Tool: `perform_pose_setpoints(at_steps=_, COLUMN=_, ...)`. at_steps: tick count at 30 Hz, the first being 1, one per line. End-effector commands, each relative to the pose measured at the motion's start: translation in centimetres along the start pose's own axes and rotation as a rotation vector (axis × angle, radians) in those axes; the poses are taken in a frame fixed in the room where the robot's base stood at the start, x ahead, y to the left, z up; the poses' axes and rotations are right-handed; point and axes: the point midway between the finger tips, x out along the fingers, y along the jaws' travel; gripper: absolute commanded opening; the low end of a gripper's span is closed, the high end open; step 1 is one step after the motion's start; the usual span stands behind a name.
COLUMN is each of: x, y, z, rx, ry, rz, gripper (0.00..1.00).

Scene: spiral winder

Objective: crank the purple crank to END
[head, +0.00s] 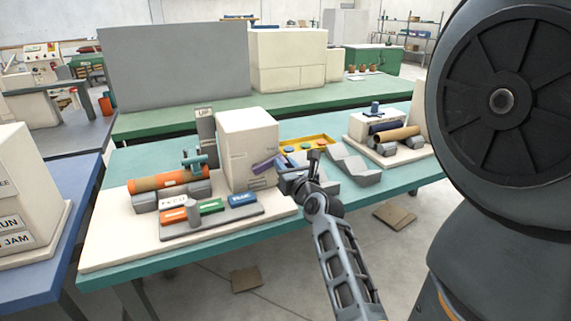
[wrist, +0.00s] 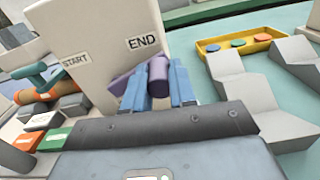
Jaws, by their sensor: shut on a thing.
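The purple crank (head: 264,165) is on the white box (head: 247,135) on the teal table. In the wrist view, its purple handle (wrist: 158,74) is between the two blue fingers of my gripper (wrist: 157,88), which is shut on it. Part of the crank arm (wrist: 122,82) shows left of the fingers. The END label (wrist: 143,41) is on the box face just above the handle. The START label (wrist: 75,61) is farther left on the same face. In the head view my gripper (head: 287,170) is at the box's right side, and the grip is small there.
An orange roll (head: 158,182) lies on grey supports left of the box. Red, green and blue labelled blocks (head: 210,207) are in front. A yellow tray (head: 307,144) with coloured discs and grey angled blocks (head: 354,164) stand to the right. An UP sign (head: 203,113) stands behind.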

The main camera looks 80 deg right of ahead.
Motion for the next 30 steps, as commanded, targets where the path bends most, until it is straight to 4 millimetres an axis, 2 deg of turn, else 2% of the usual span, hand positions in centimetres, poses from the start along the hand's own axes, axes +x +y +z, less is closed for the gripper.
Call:
perform_pose_setpoints(at_steps=12, x=-0.05, y=0.08, z=0.24, rx=-0.043, ry=0.001, rz=-0.001, gripper=0.00)
perform_pose_setpoints(at_steps=13, x=-0.05, y=0.08, z=0.23, rx=-0.043, ry=0.001, rz=-0.001, gripper=0.28)
perform_pose_setpoints(at_steps=20, x=-0.03, y=0.09, z=0.25, rx=-0.043, ry=0.001, rz=0.000, gripper=0.50)
perform_pose_setpoints(at_steps=30, x=-0.59, y=0.10, z=0.19, rx=-0.042, ry=0.002, rz=0.000, gripper=0.51)
